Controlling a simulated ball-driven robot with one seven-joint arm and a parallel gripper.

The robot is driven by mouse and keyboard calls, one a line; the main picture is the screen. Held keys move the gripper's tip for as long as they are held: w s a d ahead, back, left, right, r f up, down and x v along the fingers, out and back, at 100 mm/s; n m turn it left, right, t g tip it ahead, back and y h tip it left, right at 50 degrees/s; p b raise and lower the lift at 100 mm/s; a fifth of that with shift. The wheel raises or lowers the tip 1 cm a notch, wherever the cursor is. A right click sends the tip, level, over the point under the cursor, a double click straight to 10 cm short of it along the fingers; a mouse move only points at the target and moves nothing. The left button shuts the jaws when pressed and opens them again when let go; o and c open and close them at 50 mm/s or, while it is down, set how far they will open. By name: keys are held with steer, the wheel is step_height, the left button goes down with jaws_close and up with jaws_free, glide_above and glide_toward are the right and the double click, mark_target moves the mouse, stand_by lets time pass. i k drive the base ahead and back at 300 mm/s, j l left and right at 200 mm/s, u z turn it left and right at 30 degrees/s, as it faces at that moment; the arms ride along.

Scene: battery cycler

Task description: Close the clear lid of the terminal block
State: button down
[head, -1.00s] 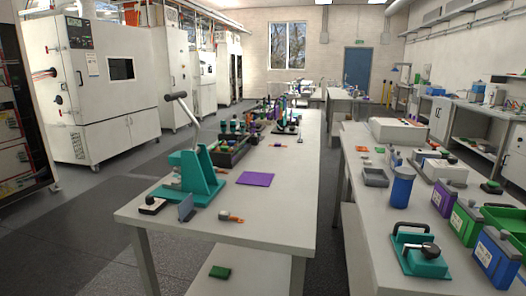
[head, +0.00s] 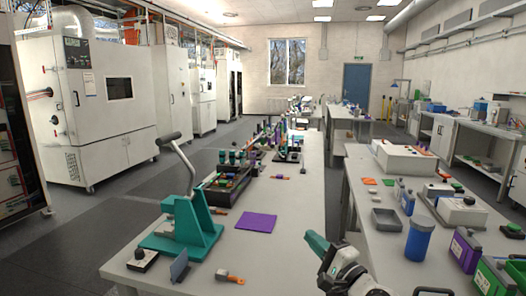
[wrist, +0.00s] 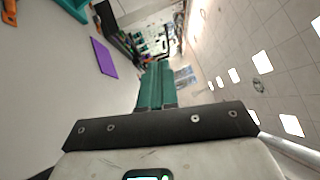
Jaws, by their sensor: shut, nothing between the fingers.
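My gripper (head: 314,240) has teal fingers and shows at the lower middle of the head view, over the gap by the right edge of the near bench. In the wrist view my gripper (wrist: 158,64) points along the bench, its fingers together and empty. I cannot make out the terminal block or its clear lid in either view. Small items are crowded at the far part of the bench, too small to tell apart.
The near bench (head: 270,262) bears a teal lever press (head: 188,225), a purple mat (head: 257,222) and a dark tray (head: 228,190). A second bench at right holds a blue cup (head: 420,238) and several boxes. A floor gap separates the benches.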

mark_target(258, 146)
steer(key=i, duration=1.3)
